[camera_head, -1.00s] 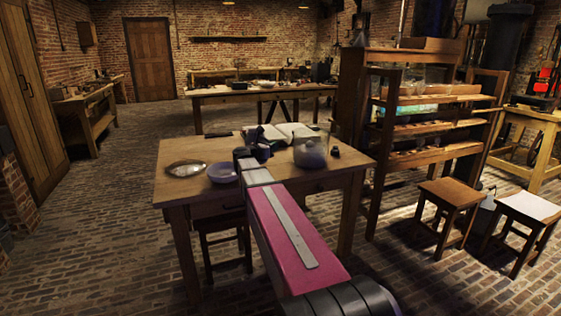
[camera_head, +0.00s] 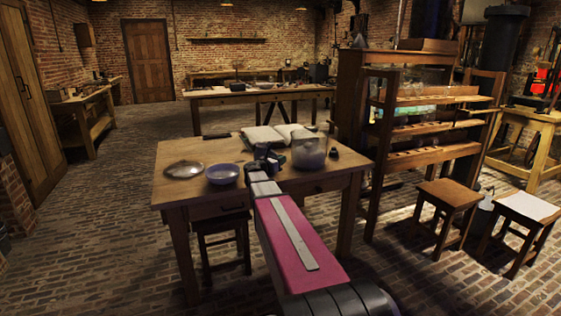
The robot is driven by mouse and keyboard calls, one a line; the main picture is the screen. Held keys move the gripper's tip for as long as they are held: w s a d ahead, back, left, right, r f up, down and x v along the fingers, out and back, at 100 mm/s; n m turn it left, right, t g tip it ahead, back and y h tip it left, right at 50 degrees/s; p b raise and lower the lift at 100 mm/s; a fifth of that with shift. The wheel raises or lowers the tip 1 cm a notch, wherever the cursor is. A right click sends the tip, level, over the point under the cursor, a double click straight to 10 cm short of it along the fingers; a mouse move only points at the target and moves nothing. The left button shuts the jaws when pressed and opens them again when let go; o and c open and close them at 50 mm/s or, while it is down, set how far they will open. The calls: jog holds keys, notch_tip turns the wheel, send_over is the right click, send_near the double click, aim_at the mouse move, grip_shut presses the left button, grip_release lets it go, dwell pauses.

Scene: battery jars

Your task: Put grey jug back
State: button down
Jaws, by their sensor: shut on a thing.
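My gripper (camera_head: 272,157) is over the right part of the near wooden table (camera_head: 178,193), seen from behind along my pink arm. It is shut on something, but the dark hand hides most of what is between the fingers. I cannot tell for sure whether that is the grey jug. A greyish, cloudy, see-through vessel (camera_head: 310,153) stands upright on the table just right of the hand. A gap between it and the fingers is too small to judge.
A metal dish (camera_head: 184,169) and a blue-white bowl (camera_head: 222,174) are left of the hand. An open book (camera_head: 280,137) lies behind. A wooden shelf rack (camera_head: 425,126) stands right of the table. Two stools and a pale bottle (camera_head: 487,200) are at right.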

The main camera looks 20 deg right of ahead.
jog(key=c, duration=1.6)
grip_release()
jog(key=shift+f, duration=0.15)
jog(key=o, duration=0.4)
jog(key=v, duration=1.2)
